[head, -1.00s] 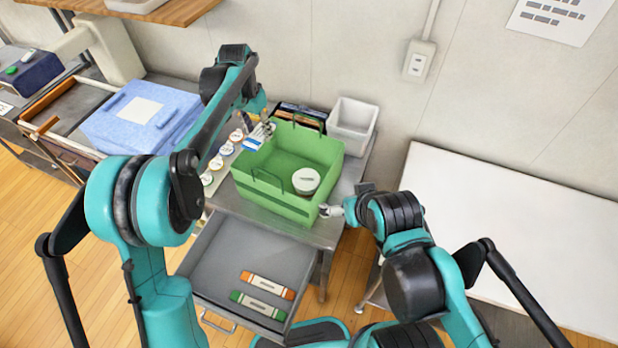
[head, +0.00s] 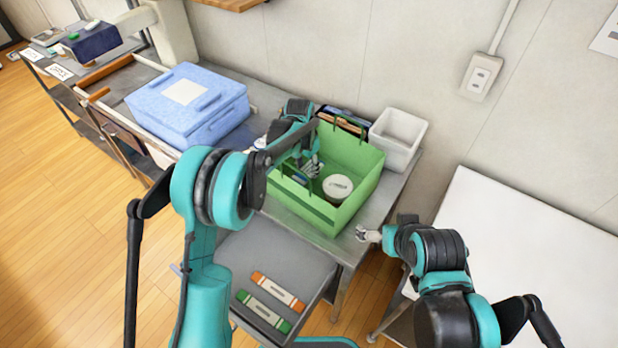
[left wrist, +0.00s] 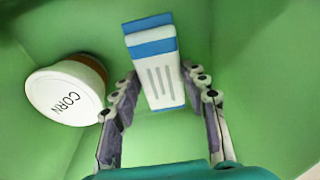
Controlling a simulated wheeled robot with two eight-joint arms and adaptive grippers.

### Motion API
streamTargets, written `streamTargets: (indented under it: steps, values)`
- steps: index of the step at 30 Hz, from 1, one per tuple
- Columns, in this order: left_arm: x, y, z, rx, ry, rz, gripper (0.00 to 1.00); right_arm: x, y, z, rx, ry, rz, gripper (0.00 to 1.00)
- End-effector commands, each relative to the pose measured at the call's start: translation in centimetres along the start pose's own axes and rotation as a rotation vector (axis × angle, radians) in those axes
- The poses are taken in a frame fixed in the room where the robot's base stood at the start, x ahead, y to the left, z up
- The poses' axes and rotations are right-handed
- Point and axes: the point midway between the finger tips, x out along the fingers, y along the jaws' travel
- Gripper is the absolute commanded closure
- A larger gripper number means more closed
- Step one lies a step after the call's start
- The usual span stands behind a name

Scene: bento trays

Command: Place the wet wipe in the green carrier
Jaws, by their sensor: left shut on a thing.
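The green carrier (head: 308,207) stands on the metal table, with its two handles raised. My left gripper (head: 312,167) reaches down inside its left part. It is shut on the wet wipe, a white and blue packet with grey stripes, which shows between the fingers in the left wrist view (left wrist: 160,80). In the head view, the gripper and carrier wall hide most of the packet. A white-lidded corn tub (head: 338,187) sits in the carrier, right of the gripper. My right gripper (head: 366,235) is outside, near the table's front right corner; its jaws are too small to read.
A white bin (head: 397,138) and dark upright items (head: 344,124) stand behind the carrier. A blue box (head: 188,107) is to the left. A bare white table is at right.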

Motion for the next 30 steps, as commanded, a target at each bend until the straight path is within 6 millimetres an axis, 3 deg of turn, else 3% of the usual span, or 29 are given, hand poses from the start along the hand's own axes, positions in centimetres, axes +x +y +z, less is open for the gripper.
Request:
streamTargets:
  steps: [9,20,21,22,30]
  values:
    - [3.8,0.0,0.5,0.0,0.0,0.0,0.71,0.9,0.0,0.6,0.0,0.0,0.0,0.02]
    - [4.1,0.0,0.5,0.0,0.0,0.0,0.71,1.1,0.0,0.8,0.0,0.0,0.0,0.02]
    - [4.0,0.0,0.5,0.0,0.0,0.0,0.46,1.0,0.0,0.7,0.0,0.0,0.0,0.02]
    - [4.0,0.0,0.5,0.0,0.0,0.0,0.38,1.0,0.0,0.7,0.0,0.0,0.0,0.02]
    - [4.0,0.0,0.5,0.0,0.0,0.0,0.35,1.0,0.0,0.7,0.0,0.0,0.0,0.02]
